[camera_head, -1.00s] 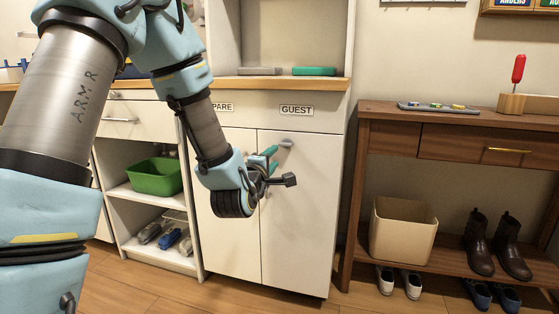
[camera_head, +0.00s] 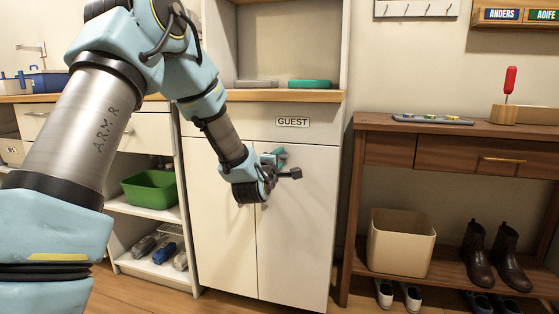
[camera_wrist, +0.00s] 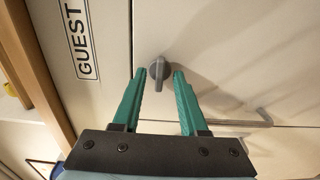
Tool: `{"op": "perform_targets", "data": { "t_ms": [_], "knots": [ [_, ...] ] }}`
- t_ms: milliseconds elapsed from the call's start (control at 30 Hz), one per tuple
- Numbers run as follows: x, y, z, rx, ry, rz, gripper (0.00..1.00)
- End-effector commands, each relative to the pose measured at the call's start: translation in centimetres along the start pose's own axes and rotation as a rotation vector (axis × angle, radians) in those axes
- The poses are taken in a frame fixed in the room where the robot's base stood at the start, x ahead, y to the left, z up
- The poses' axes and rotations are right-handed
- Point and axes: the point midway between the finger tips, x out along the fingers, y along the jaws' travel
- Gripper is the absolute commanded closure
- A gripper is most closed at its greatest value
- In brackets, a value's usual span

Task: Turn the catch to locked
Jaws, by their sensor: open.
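The catch (camera_wrist: 158,69) is a small grey turn knob on the white cabinet door. In the wrist view its lobe points down the picture, toward the seam between the doors. My gripper (camera_wrist: 160,84) is open, with one teal finger on each side of the catch in that view. I cannot tell whether the fingers touch it or how far off it is. In the head view my gripper (camera_head: 274,158) is in front of the upper part of the right door, below the GUEST label (camera_head: 292,122), and hides the catch.
A grey bar handle (camera_wrist: 237,122) is near the door seam. Right of the cabinet is a wooden bench (camera_head: 384,155) with a beige bin (camera_head: 402,243) and boots (camera_head: 478,255). A green tub (camera_head: 150,189) is on the left shelf. The floor before the doors looks clear.

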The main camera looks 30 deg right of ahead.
Motion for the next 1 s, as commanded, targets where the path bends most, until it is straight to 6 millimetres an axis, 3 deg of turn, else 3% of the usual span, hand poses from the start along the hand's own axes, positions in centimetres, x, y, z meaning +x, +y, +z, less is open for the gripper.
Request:
{"op": "perform_targets", "data": {
  "t_ms": [67, 433, 1000],
  "knots": [
    [-0.02, 0.01, 0.00, 0.000, 0.000, 0.000, 0.57],
    [-0.04, 0.02, 0.01, 0.000, 0.000, 0.001, 0.99],
    [-0.05, -0.02, 0.02, 0.008, 0.000, 0.000, 1.00]
  ]
}}
